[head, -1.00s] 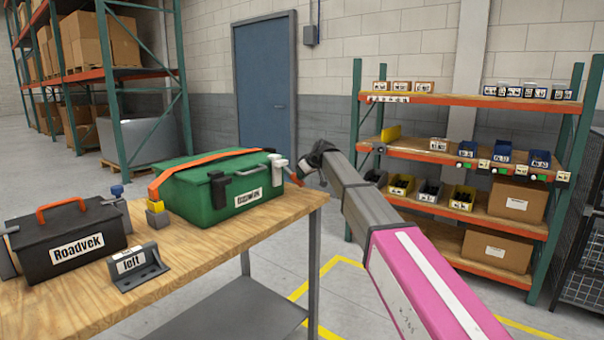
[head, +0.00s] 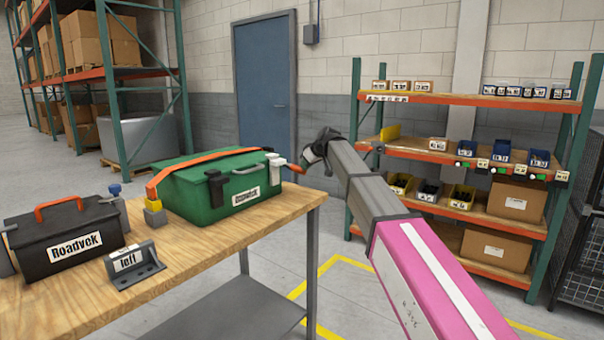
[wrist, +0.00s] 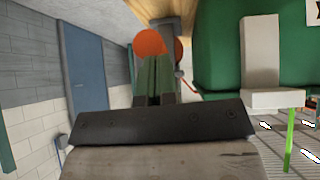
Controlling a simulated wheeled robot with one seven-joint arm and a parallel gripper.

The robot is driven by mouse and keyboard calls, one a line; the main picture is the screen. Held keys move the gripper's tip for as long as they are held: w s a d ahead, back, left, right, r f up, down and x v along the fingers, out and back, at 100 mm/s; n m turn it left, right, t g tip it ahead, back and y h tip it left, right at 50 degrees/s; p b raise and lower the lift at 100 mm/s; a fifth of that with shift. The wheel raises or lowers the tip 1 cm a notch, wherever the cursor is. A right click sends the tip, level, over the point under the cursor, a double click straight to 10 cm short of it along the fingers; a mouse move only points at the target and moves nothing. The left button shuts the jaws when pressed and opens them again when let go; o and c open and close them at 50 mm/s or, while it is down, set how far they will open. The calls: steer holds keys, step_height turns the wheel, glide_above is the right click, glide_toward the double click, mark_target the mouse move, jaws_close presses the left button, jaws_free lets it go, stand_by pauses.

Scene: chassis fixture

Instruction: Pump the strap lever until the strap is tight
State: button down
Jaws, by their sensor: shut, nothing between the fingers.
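A green case (head: 200,205) stands on the wooden workbench (head: 190,262). An orange strap (head: 205,160) runs across its lid and down its left end. At its right end are a pale ratchet fitting (head: 277,160) and an orange lever tip (head: 297,168). My gripper (head: 306,161) is shut and empty, close beside the lever tip; I cannot tell whether they touch. In the wrist view my fingers (wrist: 154,82) are together, with a round orange end (wrist: 149,42) just beyond them. The case's green side (wrist: 216,50) and a pale upright part (wrist: 261,50) are to the right.
A black Roadvek toolbox (head: 65,245) and a grey bracket marked "left" (head: 135,264) are on the bench's left part. A small yellow-topped block (head: 154,210) stands by the case's left end. A bin shelf (head: 460,160) stands behind my arm on the right.

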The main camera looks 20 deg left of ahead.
steer(key=v, duration=0.7)
steer(key=shift+s+d, duration=0.2)
steer(key=shift+d, duration=0.05)
steer(key=shift+r, duration=0.1)
stand_by(0.4)
